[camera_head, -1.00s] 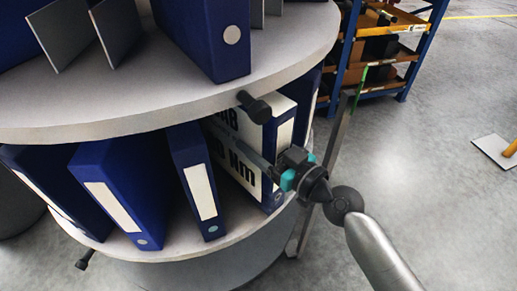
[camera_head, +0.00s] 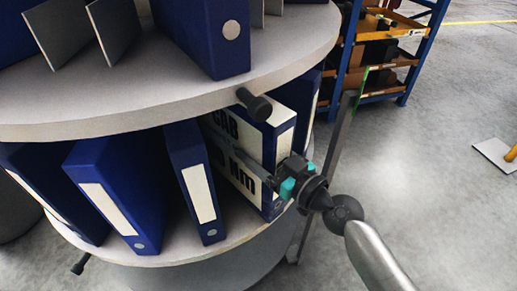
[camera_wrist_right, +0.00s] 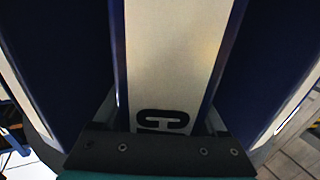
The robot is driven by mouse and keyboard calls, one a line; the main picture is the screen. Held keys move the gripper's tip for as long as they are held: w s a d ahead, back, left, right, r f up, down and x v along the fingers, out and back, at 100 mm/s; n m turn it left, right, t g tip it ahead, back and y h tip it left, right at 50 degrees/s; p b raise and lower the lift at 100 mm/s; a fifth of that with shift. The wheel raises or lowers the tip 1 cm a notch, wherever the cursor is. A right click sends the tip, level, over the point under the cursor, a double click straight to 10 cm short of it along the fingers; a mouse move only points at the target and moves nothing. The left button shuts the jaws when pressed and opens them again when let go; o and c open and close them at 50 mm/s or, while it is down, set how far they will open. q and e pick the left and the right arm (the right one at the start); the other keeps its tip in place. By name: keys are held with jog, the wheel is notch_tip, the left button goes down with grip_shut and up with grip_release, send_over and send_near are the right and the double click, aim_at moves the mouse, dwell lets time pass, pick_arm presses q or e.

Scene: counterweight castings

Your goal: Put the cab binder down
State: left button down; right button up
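The cab binder (camera_head: 246,138) stands upright on the lower round shelf, with its white side marked CAB and NM and its blue spine facing outward. In the right wrist view its pale spine label (camera_wrist_right: 175,55) fills the middle, with a dark letter C low on it. My right gripper (camera_head: 272,174) is at the binder's outer edge. One grey finger lies along the white side; the other is hidden behind the binder. The gripper looks open around the binder. My left gripper is not in view.
The lower shelf (camera_head: 185,257) also holds several blue binders, one (camera_head: 190,180) just left of the cab binder. The upper round shelf (camera_head: 120,112) overhangs close above, with a dark knob (camera_head: 254,103) on its rim.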

jog(key=o, duration=0.3)
